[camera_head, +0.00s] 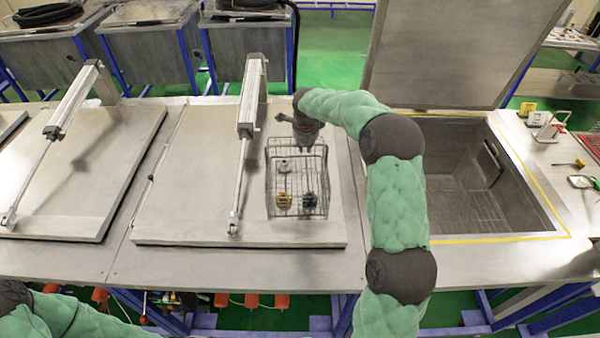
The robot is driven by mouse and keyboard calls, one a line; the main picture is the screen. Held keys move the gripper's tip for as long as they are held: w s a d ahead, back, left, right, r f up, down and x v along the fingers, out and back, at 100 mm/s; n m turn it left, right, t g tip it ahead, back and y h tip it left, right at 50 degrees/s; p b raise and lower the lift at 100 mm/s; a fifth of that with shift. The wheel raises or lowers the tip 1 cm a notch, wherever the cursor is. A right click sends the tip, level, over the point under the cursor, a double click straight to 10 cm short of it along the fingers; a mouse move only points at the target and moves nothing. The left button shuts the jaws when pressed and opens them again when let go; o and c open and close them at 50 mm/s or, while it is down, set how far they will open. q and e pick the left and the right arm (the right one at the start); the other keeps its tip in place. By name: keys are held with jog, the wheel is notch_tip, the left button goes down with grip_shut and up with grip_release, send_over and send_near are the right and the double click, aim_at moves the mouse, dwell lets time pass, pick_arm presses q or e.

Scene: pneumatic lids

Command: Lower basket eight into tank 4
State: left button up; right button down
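A wire basket (271,183) stands upright on the closed metal lid in the middle. It holds a few small parts, some yellowish and some dark or grey. I cannot read a number on it. My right gripper (300,136) is at the basket's far rim, pointing down. It is small and dark here, so I cannot tell whether its fingers are open or closed on the wire. An open tank (478,208) lies to the right with its lid (455,50) raised. No tank number is readable. My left arm shows at the bottom left; its gripper is out of view.
Closed lids with pneumatic cylinders (247,95) cover the tanks at middle and left. A yellow line (500,238) borders the open tank. My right arm spans between basket and open tank.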

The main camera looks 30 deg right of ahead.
jog(key=shift+w+d+r, duration=0.15)
jog(key=shift+r, duration=0.25)
jog(key=shift+r+p, duration=0.35)
jog(key=shift+r, duration=1.05)
